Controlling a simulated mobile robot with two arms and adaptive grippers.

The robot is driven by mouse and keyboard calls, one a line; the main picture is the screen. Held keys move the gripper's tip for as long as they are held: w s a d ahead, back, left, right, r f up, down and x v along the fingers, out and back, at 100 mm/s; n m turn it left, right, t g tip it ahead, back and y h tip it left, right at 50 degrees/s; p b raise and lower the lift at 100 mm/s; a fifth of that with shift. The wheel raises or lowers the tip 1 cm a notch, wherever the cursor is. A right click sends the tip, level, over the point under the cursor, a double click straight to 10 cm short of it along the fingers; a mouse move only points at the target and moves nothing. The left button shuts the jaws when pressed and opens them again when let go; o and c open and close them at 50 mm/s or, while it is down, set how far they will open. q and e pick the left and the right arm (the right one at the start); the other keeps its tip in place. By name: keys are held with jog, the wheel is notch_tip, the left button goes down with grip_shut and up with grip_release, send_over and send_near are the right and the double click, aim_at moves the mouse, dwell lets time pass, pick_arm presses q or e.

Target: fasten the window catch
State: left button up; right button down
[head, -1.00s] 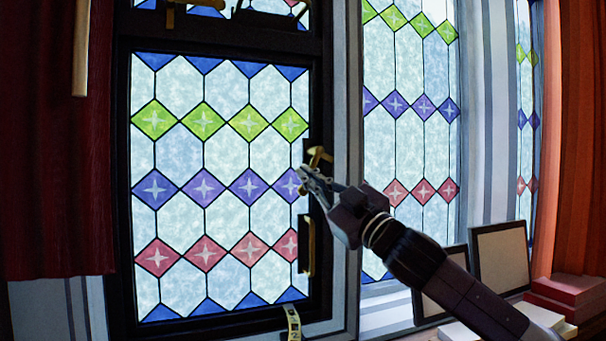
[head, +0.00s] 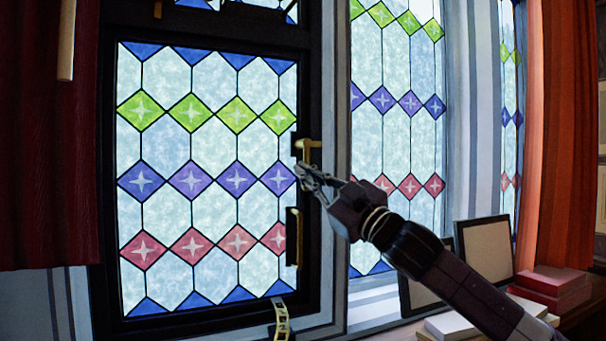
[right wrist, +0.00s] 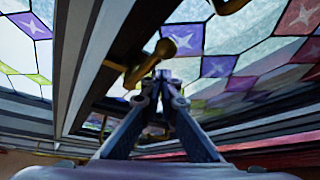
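The brass window catch (head: 309,145) sits on the dark frame at the right edge of the stained-glass window (head: 205,215). Its bar lies about level, reaching across toward the fixed frame, with a short stem below. My right gripper (head: 300,170) is just below the catch, its fingers pointing up and left. In the right wrist view the catch (right wrist: 138,72), with its round knob, lies just beyond and left of the fingertips (right wrist: 157,76). The fingertips look closed together with nothing between them. I cannot tell whether they touch the catch. My left gripper is not in view.
A brass pull handle (head: 298,237) is lower on the same frame. A pale strap-like stay (head: 281,318) hangs at the sill. Red curtains (head: 45,170) flank the window.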

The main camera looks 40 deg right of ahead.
jog(key=shift+d+f, duration=0.1)
jog(key=shift+d, duration=0.2)
jog(key=s+f, duration=0.2)
jog(key=s, duration=1.4)
jog(key=shift+s+d, duration=0.25)
jog(key=shift+d, duration=0.15)
dwell(0.6)
jog(key=shift+r, duration=0.1)
dwell(0.4)
